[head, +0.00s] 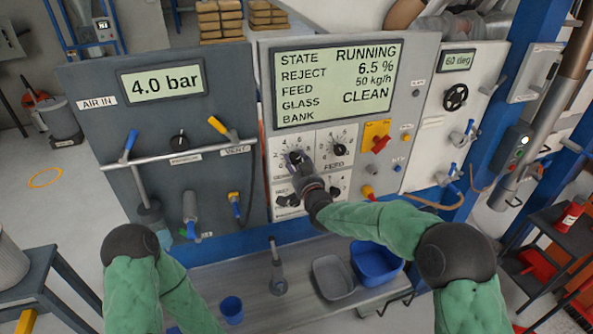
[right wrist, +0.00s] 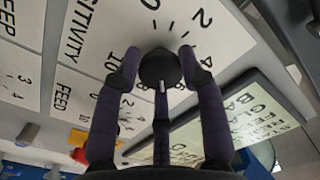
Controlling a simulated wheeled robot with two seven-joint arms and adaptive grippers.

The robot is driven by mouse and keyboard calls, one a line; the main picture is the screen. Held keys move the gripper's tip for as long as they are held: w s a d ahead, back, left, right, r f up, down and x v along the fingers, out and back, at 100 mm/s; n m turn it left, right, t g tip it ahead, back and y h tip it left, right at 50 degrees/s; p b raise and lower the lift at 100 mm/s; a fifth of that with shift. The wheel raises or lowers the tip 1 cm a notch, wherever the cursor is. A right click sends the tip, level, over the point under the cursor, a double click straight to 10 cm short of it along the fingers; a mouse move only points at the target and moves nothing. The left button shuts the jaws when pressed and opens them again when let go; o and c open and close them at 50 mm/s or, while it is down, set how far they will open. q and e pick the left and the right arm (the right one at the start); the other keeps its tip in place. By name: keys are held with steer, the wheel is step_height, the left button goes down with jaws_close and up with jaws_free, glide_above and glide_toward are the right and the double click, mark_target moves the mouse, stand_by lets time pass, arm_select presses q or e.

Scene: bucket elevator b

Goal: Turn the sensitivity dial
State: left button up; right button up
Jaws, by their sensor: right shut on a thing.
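The sensitivity dial (head: 294,157) is the upper left dial of a white group on the machine front. In the right wrist view it is a dark round knob (right wrist: 160,70) with a pale pointer line, on a white plate with printed numbers and the partly visible word "SITIVITY". My right gripper (head: 304,166) reaches it from the front and partly covers it.
The feed dial (head: 339,149) is close on the right, with more dials below. A display (head: 333,80) above reads RUNNING, reject 6.5 %. A red switch on a yellow plate (head: 377,139) is further right. Grey (head: 334,277) and blue (head: 378,262) bins stand below.

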steer(key=shift+s+a+f+m+b, duration=0.1)
steer(key=shift+f+m+b, duration=0.2)
steer(key=o, duration=1.1)
steer(key=shift+r, duration=0.2)
steer(key=v, duration=1.2)
steer(key=shift+o, duration=0.2)
